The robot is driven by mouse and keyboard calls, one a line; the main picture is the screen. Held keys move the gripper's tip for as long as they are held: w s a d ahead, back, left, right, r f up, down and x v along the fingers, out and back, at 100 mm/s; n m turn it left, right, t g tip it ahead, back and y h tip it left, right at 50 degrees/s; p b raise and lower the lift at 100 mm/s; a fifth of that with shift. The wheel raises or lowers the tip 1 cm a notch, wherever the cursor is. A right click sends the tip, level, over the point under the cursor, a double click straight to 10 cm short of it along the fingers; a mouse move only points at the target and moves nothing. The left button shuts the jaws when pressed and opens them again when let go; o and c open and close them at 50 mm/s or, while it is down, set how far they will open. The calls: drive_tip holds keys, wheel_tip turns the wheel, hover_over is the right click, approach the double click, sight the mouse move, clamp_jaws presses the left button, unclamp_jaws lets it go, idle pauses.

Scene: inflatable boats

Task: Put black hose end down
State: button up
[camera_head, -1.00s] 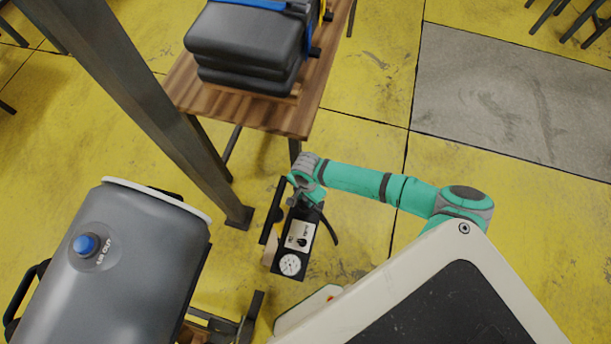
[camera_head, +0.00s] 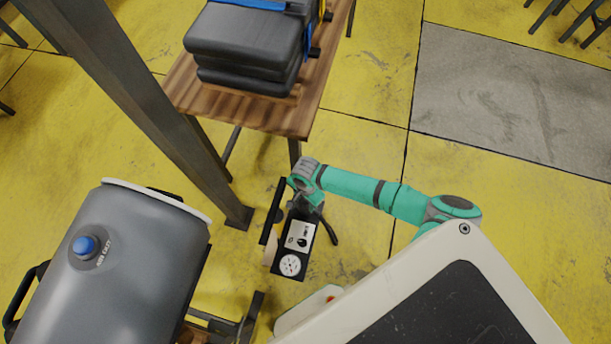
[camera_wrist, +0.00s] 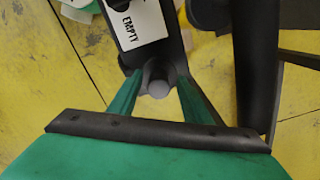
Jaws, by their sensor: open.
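My gripper (camera_head: 303,203) is low beside a black box with a white label and a round gauge (camera_head: 294,250). In the wrist view its green fingers (camera_wrist: 157,92) are spread apart, with a short grey round stub (camera_wrist: 157,77) between or just beyond them. The black box also shows there, with a label reading EMPTY (camera_wrist: 145,22). A thin dark curved piece (camera_head: 331,234) shows right of the box in the head view. I cannot tell which part is the hose end.
A grey tank with a blue knob (camera_head: 85,247) stands at left, near a steel post (camera_head: 150,110). A wooden table (camera_head: 240,113) bears stacked black cases (camera_head: 245,40) at the back. Yellow floor (camera_head: 350,150) is open to the right of the table.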

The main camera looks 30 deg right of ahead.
wheel_tip(320, 180, up, 12)
idle(0.5)
